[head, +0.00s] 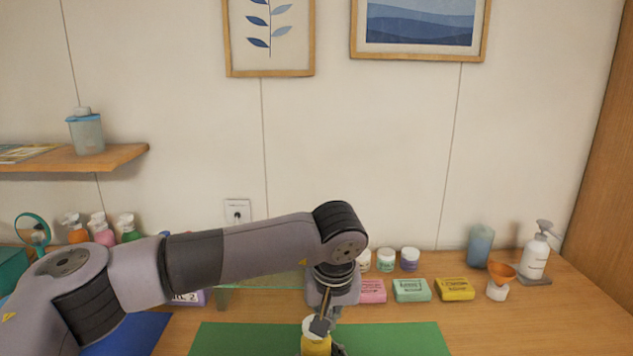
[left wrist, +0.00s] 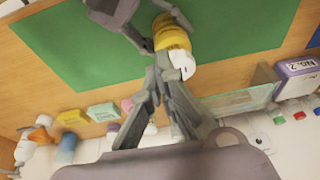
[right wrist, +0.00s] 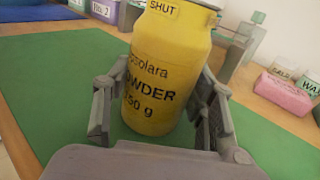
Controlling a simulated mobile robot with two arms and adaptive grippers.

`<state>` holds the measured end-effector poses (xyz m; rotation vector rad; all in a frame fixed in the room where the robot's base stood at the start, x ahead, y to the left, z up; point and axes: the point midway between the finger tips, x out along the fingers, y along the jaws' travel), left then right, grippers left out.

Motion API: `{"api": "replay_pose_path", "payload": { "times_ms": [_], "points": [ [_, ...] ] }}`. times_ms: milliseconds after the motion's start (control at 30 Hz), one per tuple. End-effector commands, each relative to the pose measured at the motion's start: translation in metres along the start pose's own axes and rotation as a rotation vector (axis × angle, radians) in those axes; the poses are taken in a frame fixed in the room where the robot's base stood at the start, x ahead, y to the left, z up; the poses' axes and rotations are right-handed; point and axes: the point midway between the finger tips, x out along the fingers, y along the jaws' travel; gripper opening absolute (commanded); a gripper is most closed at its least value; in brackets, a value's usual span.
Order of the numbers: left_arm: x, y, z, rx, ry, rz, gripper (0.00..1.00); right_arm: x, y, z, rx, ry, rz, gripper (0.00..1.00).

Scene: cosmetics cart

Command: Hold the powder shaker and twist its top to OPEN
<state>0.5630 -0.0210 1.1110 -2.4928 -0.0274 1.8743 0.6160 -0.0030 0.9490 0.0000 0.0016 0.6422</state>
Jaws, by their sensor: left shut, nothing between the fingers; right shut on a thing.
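The powder shaker is a yellow bottle (right wrist: 160,75) lettered "POWDER" and "250 g", with a "SHUT" label near its top. It stands on the green mat (head: 400,340). In the head view, only its upper part (head: 316,346) shows at the bottom edge. My right gripper (right wrist: 158,95) is shut around the shaker's body, one finger on each side. My left gripper (head: 321,326) is shut and empty, its tips right at the shaker's pale top. The left wrist view shows these tips (left wrist: 162,72) beside the white top (left wrist: 183,64); I cannot tell whether they touch it.
Soap boxes in pink, green (head: 411,290) and yellow (head: 454,289) lie behind the mat, with small jars (head: 386,260) behind them.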

Motion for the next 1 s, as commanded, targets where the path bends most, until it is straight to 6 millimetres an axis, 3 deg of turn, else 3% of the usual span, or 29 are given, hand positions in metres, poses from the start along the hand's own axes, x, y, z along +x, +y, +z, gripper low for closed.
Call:
{"api": "replay_pose_path", "payload": {
  "times_ms": [267, 567, 1000],
  "points": [
    [-0.004, 0.0, -0.001, 0.0, -0.001, 0.001, 0.0, 0.0, -0.001, 0.001, 0.0, -0.002, -0.001, 0.21],
    [-0.011, -0.02, -0.019, -0.007, -0.068, 0.029, 0.0, 0.0, -0.001, 0.001, 0.0, -0.002, -0.001, 0.21],
    [0.034, -0.019, -0.004, -0.007, -0.066, 0.026, 0.0, 0.0, -0.001, 0.002, 0.0, -0.002, -0.001, 0.21]
  ]
}}
